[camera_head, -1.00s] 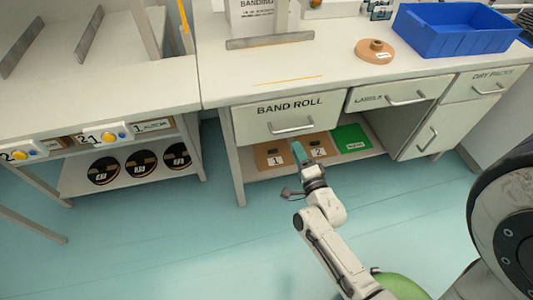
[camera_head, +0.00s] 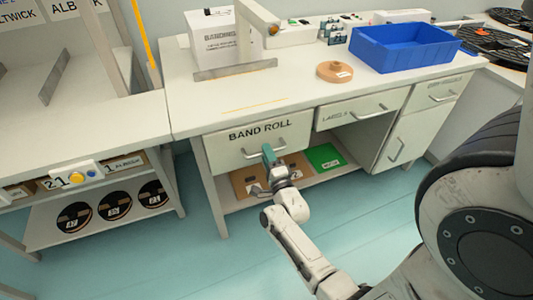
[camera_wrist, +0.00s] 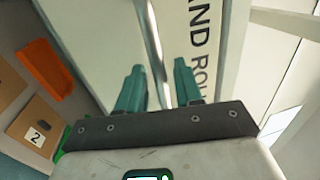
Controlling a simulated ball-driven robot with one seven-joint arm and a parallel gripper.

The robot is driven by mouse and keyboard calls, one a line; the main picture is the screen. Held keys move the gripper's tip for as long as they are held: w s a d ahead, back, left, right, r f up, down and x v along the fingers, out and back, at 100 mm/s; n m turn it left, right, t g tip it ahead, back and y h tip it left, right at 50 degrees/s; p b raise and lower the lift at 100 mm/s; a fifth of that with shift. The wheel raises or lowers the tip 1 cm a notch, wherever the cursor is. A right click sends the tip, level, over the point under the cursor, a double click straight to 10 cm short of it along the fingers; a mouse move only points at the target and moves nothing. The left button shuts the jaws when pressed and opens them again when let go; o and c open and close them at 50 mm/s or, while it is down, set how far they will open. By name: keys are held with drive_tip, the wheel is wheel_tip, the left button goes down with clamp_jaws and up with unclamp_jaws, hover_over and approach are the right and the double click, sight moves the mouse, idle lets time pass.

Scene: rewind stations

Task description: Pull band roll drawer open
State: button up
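The BAND ROLL drawer (camera_head: 225,148) is in the left part of the bench front, and its front panel looks shut. Its bar handle (camera_head: 249,156) is partly hidden behind my gripper (camera_head: 268,150) in the head view. In the wrist view the handle (camera_wrist: 154,40) is a metal bar running down between the two teal fingers of my gripper (camera_wrist: 159,80). The fingers are apart, with a gap on each side of the bar. The drawer panel (camera_wrist: 180,25) with its lettering fills the upper middle of the wrist view.
The LABELS drawer (camera_head: 360,108) is to the right. Below is a shelf with cardboard pieces (camera_head: 244,180) and a green sheet (camera_head: 325,157). A blue bin (camera_head: 405,46) and a brown disc (camera_head: 334,71) stand on the bench top. The floor in front is free.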

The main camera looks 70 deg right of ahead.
drive_tip(key=shift+w+d+r, duration=0.1)
drive_tip(key=shift+w+d, duration=0.15)
drive_tip(key=shift+d, duration=0.05)
drive_tip(key=shift+c, duration=0.2)
clamp_jaws()
